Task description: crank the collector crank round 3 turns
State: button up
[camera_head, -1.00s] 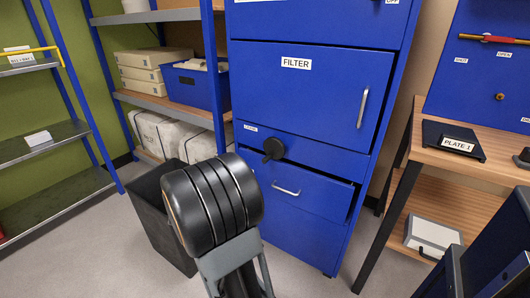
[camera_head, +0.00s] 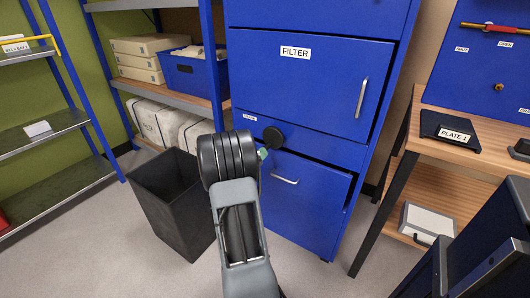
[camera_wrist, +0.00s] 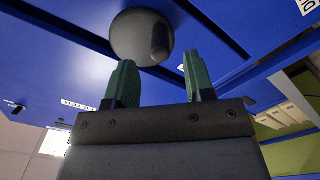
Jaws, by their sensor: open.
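The collector crank shows as a round black knob (camera_head: 273,136) on the front of the blue cabinet, below the FILTER door. In the wrist view the dark knob (camera_wrist: 142,37) is just beyond the fingertips, nearer the left finger. In the head view a bit of the green gripper (camera_head: 263,154) shows just below and left of the knob, and my arm hides the rest. I cannot tell whether a finger touches the knob. The crank's arm is not clearly visible.
A drawer (camera_head: 300,190) below the knob stands slightly open. The FILTER door (camera_head: 310,85) above is shut or nearly so. A black bin (camera_head: 165,205) stands left of my arm. A wooden bench (camera_head: 480,160) is to the right. Clear floor lies in front of the cabinet.

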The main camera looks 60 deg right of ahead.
aim_at(270, 141)
jog(key=shift+d+b, duration=0.5)
jog(key=shift+d, duration=2.25)
jog(key=shift+c, duration=0.2)
grip_shut()
